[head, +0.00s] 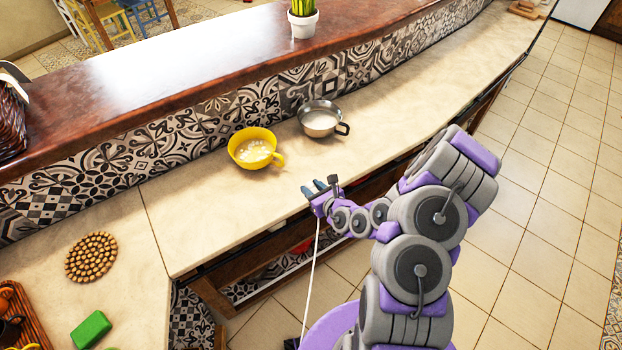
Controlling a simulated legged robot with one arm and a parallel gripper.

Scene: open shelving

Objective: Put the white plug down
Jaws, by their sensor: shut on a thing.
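My gripper (320,188) is in the middle of the head view, at the front edge of the stone counter (235,205). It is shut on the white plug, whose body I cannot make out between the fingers. A thin white cord (312,270) runs straight down from the gripper past the counter's edge toward the floor. The gripper is in front of the yellow cup and the metal cup and apart from both.
A yellow cup (240,157) with pale bits inside and a metal cup (318,130) stand on the counter. A round wooden trivet (91,257) and a green block (91,329) lie at left. A potted plant (303,22) stands on the raised ledge. The counter's right stretch is clear.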

